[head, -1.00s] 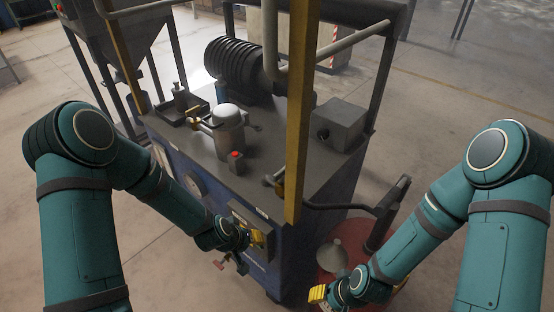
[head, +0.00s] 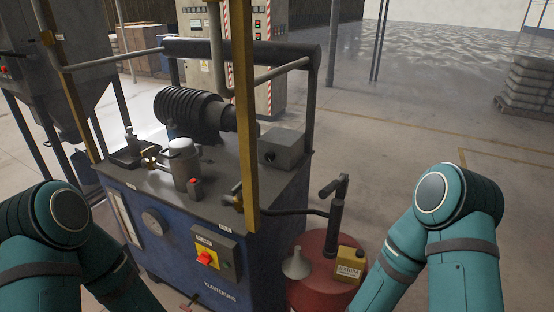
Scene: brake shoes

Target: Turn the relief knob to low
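The blue hydraulic unit (head: 165,247) stands in front of me. On its front is a grey switch box (head: 214,252) with a red rotary switch on a yellow plate (head: 207,259) and a green button. A round dial (head: 154,222) sits to its left. A red handle (head: 189,306) shows low at the bottom edge. I cannot tell which part is the relief knob. Both my grippers are below the picture; only the upper arm parts show.
A red drum (head: 313,262) with a pump, a funnel (head: 297,264) and a yellow can (head: 346,263) stands right of the unit. A yellow post (head: 245,120) rises at the unit's front. A hopper (head: 55,65) stands left.

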